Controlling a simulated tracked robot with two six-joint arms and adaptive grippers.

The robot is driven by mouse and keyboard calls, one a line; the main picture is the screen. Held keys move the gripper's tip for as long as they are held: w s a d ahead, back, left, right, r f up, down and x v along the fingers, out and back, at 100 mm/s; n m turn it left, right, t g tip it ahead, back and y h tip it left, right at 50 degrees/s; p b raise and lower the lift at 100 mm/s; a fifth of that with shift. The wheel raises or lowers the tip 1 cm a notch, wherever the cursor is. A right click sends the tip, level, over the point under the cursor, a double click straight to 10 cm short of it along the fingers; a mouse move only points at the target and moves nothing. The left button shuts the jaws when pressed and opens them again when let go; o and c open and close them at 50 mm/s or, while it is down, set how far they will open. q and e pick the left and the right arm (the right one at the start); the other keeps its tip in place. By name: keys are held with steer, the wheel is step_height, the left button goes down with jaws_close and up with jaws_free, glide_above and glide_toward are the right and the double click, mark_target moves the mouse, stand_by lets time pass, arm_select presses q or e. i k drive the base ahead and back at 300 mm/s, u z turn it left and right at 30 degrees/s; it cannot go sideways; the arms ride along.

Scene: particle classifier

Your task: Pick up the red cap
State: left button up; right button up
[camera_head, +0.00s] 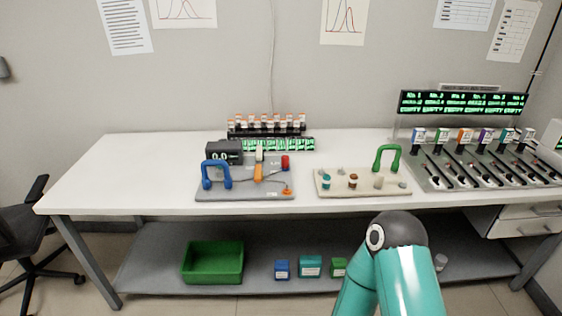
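A small red cap-like piece (285,161) stands upright at the back right corner of a grey instrument base (225,192) on the white bench. It is small in view, so I cannot tell whether it is a loose cap or part of the device. An orange piece (258,173) and a blue handle (216,174) are on the same base, to its left. Neither of my grippers is in view. Only a teal link of one of my arms shows at the bottom, right of centre, well in front of the bench.
A beige board (332,188) with small parts and a green handle (387,157) lies to the right. A vial rack (267,127) stands behind. A multi-slot machine (471,170) fills the right end. The bench's left part (125,170) is clear. A green bin (213,262) sits on the lower shelf.

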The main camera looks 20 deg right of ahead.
mark_target(285, 159)
steer(key=i, duration=0.9)
